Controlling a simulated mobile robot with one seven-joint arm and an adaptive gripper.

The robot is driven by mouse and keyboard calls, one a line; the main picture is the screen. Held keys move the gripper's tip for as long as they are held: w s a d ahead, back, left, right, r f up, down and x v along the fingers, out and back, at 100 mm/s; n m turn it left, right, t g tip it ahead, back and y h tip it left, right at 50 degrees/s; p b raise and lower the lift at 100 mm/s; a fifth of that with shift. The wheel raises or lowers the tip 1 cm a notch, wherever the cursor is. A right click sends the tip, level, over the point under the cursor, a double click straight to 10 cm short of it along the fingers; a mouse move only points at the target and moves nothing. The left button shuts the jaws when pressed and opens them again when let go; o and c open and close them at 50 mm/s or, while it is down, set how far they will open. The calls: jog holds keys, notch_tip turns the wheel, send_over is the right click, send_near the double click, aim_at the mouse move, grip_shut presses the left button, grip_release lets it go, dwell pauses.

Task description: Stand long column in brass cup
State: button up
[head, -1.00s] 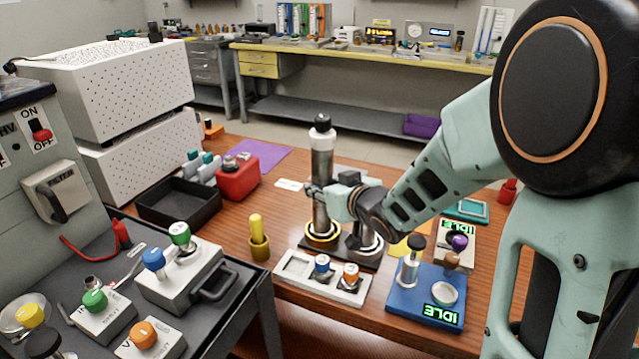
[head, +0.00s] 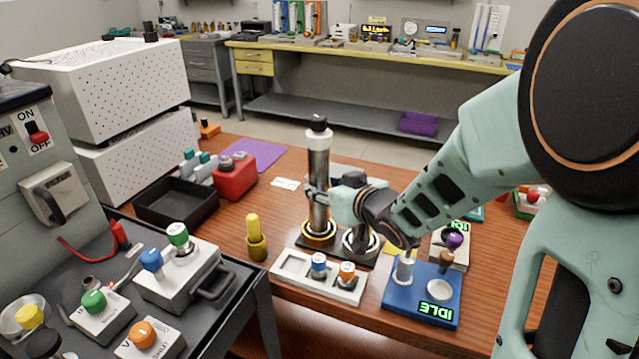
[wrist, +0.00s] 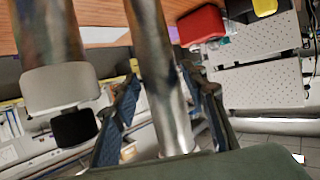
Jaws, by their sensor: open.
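The long column (head: 319,165) is a tall steel cylinder with a white collar and a black cap. It stands upright in the brass cup (head: 318,236), a gold ring on a dark base. My gripper (head: 316,192) reaches in from the right at the column's mid-height. In the wrist view, which is upside down, the open fingers lie on either side of the steel shaft (wrist: 163,75), with gaps visible. A second column with a white collar (wrist: 60,88) and black cap is beside them. In the head view my gripper mostly hides it above the steel cup (head: 360,245).
A white tray (head: 292,267) with blue- and orange-capped pieces lies in front of the cups. A blue IDLE device (head: 405,300) is right of it.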

jog(key=p+v, duration=0.1)
jog(key=v, duration=0.8)
jog(key=shift+a, duration=0.1)
